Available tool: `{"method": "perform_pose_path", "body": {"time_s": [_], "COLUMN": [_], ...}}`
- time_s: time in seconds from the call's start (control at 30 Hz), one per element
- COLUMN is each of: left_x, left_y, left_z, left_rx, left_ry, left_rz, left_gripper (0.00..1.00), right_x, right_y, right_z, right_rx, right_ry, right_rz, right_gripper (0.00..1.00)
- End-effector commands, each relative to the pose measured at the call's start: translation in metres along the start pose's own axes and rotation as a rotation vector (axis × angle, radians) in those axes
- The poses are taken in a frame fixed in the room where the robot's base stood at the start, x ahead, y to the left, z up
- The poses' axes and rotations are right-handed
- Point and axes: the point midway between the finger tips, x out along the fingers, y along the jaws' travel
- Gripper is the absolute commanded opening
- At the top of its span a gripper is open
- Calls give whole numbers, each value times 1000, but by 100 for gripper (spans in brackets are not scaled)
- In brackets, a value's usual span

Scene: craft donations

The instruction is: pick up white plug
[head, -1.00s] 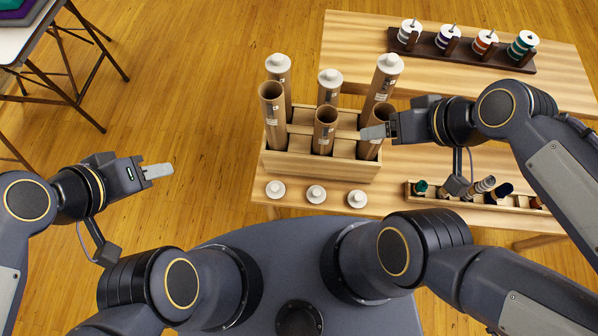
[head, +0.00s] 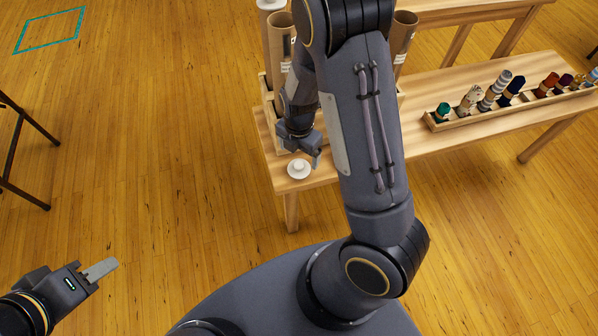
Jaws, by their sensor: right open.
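One white plug (head: 299,169), a round disc with a raised knob, lies on the near left corner of the wooden table. My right gripper (head: 314,159) is open and points down close beside the plug, at its right and just behind it; the plug is not held. Whether a finger touches the plug is unclear. The other loose plugs are not visible; my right arm covers that part of the table. My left gripper (head: 100,269) is far off at the lower left, over the floor, apparently empty; its finger gap cannot be made out.
Brown cardboard tubes (head: 280,45) stand in a wooden rack behind my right arm, close to the gripper. One has a white cap (head: 270,4).

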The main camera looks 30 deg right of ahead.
Motion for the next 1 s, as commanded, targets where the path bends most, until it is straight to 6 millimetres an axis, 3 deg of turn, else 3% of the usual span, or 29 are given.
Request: {"method": "perform_pose_path", "body": {"time_s": [0.4,0.73,1.0], "left_x": [15,16,16], "left_y": [-7,-7,-7], "left_z": [8,8,8], "left_rx": [0,0,0], "left_ry": [0,0,0], "left_rz": [0,0,0], "left_gripper": [36,36,36], "right_x": [58,65,64], "right_y": [-1,0,-1], "right_z": [-1,-1,-1], "right_rx": [3,3,3], "right_ry": [2,1,1], "right_rz": [-3,0,0], "right_gripper": [87,87,53]}}
